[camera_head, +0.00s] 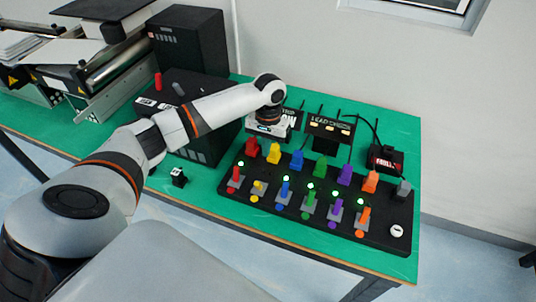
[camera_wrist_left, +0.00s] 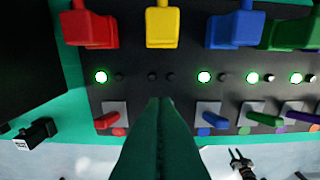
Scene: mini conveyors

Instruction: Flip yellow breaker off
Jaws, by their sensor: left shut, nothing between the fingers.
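The yellow breaker's lever (camera_head: 258,188) is in the lower row of the black panel (camera_head: 330,233), between the red and blue ones. It looks tilted down toward the front edge, unlike its upright neighbours. Its lamp (camera_wrist_left: 152,76) is dark, while the red and blue breakers' lamps glow green. My left gripper (camera_head: 268,127) is over the back of the panel in the head view. In the left wrist view its dark fingers (camera_wrist_left: 165,101) are shut and empty, lined up with the yellow column and hiding the yellow lever. My right gripper seems to show small and dark (camera_wrist_left: 240,163); its jaw state is unclear.
Behind the levers stand coloured blocks, including a red block (camera_head: 252,147), a yellow block (camera_head: 274,153) and a blue block (camera_head: 297,160). A black box (camera_head: 391,160) stands behind the panel. A small black block (camera_head: 179,177) sits left of it, with bare green table around.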

